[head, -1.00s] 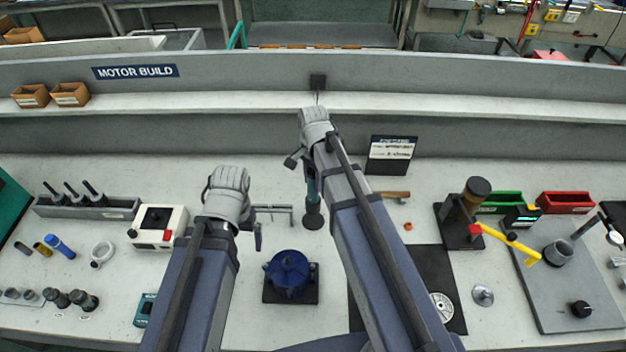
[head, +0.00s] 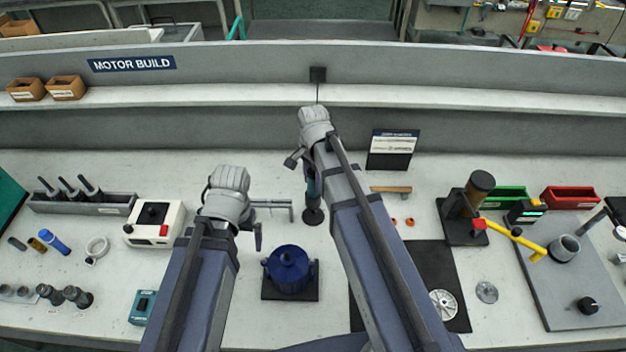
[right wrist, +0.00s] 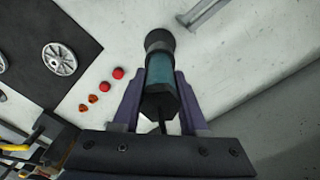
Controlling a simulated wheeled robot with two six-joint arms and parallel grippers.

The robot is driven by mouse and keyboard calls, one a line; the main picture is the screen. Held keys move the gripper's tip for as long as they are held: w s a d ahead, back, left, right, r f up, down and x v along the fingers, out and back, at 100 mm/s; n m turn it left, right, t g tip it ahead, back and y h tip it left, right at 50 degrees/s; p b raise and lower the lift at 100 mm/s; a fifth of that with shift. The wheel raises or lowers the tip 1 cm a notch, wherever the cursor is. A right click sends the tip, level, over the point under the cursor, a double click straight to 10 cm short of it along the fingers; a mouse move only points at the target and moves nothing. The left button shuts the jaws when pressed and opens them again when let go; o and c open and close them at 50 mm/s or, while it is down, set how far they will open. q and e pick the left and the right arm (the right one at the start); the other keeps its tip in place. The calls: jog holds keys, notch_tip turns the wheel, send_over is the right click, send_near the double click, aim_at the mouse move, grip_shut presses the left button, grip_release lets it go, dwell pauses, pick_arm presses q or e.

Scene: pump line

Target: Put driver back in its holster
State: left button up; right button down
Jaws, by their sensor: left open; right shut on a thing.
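My right gripper (head: 308,185) is shut on the driver (head: 313,190), a teal body with black ends. The right wrist view shows the driver (right wrist: 160,75) between both fingers, its long axis pointing away from the palm. A wider black round piece (head: 313,216) shows at its far end, over or on the bench. I cannot tell whether this is the holster or part of the driver. My left gripper (head: 257,236) is open, left of the blue motor (head: 290,268); its fingers are mostly hidden behind my wrist.
A grey metal bracket (head: 272,204) lies left of the driver. A dark mat (head: 440,265), a press (head: 465,215) and a yellow-handled fixture (head: 580,285) are on the right. A white control box (head: 153,223) is on the left.

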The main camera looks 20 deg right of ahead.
aim_at(313, 171)
jog(key=shift+f+b, duration=0.6)
jog(key=shift+f, duration=0.2)
jog(key=shift+c, duration=0.6)
grip_release()
notch_tip(313, 171, up, 6)
jog(key=p, duration=0.6)
jog(key=shift+f, duration=0.15)
